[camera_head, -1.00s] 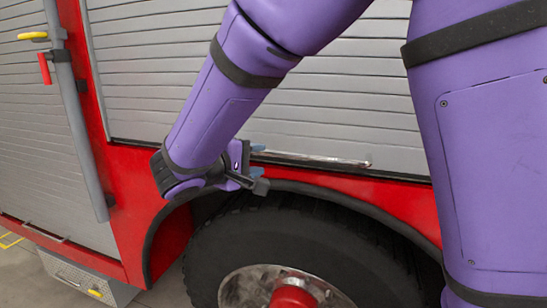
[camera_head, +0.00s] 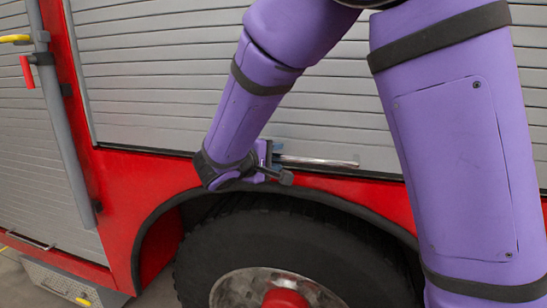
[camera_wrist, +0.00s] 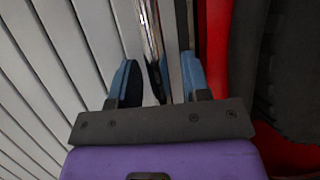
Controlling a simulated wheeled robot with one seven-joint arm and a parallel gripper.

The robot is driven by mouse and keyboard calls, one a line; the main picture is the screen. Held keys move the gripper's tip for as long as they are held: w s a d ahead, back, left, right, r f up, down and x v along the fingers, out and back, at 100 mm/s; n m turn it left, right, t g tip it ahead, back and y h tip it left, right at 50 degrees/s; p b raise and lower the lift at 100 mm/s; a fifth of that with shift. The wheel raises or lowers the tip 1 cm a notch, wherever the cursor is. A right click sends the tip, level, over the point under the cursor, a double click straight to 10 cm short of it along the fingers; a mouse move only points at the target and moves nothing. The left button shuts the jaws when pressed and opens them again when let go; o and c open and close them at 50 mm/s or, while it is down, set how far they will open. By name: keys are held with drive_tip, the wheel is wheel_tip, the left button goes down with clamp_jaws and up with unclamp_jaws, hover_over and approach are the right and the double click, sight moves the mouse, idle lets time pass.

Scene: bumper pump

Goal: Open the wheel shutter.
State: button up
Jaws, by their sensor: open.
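The wheel shutter (camera_head: 330,105) is a grey slatted roller panel above the wheel, and its bottom edge is down by the red arch. A thin shiny handle bar (camera_head: 322,162) runs along that edge. My gripper (camera_head: 277,158) is at the bar's left part, with blue finger pads showing. In the wrist view, my gripper (camera_wrist: 158,78) is open, with one blue finger on each side of the bar (camera_wrist: 152,35). The slats (camera_wrist: 60,70) lie to the left. Whether a finger touches the bar cannot be told.
The red wheel arch (camera_head: 160,245) and the big black tyre (camera_head: 300,240) are just below my gripper. At the left are a second grey shutter (camera_head: 25,150) and a grey upright pole (camera_head: 65,130) with red and yellow parts.

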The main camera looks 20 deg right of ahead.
clamp_jaws()
wheel_tip(320, 180, up, 54)
idle(0.3)
unclamp_jaws()
drive_tip(key=shift+f, duration=0.1)
drive_tip(key=shift+a, duration=0.1)
drive_tip(key=v, duration=1)
drive_tip(key=shift+s+a, duration=0.25)
drive_tip(key=shift+s, duration=0.05)
